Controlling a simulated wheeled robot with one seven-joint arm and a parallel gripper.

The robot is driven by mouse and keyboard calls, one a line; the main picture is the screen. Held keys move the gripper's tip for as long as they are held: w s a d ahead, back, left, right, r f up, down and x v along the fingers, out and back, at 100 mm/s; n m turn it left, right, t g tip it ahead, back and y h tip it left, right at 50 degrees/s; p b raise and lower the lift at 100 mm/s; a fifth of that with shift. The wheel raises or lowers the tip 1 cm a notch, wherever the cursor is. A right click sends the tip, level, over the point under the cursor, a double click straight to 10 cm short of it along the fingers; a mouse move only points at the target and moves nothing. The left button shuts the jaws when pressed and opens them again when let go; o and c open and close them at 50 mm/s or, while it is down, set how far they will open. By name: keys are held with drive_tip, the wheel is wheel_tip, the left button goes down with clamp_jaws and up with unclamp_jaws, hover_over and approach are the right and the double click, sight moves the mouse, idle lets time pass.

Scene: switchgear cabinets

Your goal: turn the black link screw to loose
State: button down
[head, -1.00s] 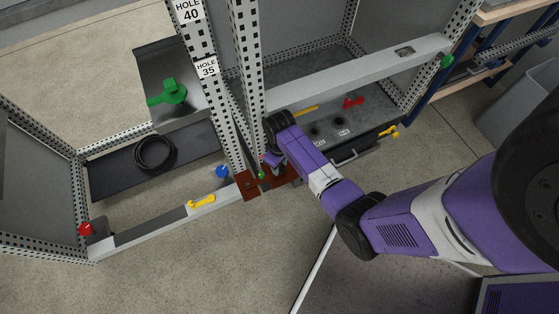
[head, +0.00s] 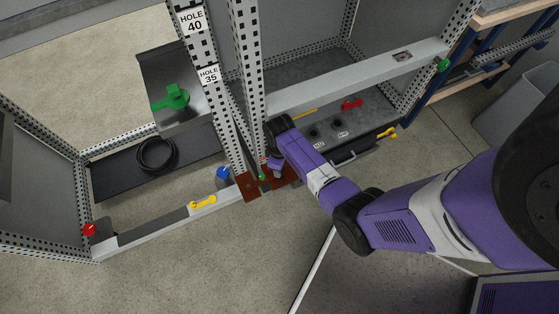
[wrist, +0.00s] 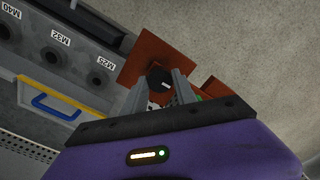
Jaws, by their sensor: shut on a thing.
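The black link screw (wrist: 160,78) shows in the wrist view as a round black head with a pale mark. It sits over a red-brown plate (wrist: 147,50). My gripper (wrist: 160,84) has its two grey fingers on either side of the screw head and is shut on it. In the head view my gripper (head: 276,168) points down at the red-brown plate (head: 249,190) at the foot of the perforated posts. The screw is hidden there behind my wrist.
A green knob (head: 262,177) is close beside my gripper. Perforated posts (head: 250,80) rise just behind. A blue knob (head: 222,172) and a yellow handle (head: 203,202) lie to the left. A panel with holes marked M40, M32 and M25 (wrist: 55,55) is near the wrist.

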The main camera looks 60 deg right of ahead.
drive_tip(key=c, duration=1)
unclamp_jaws()
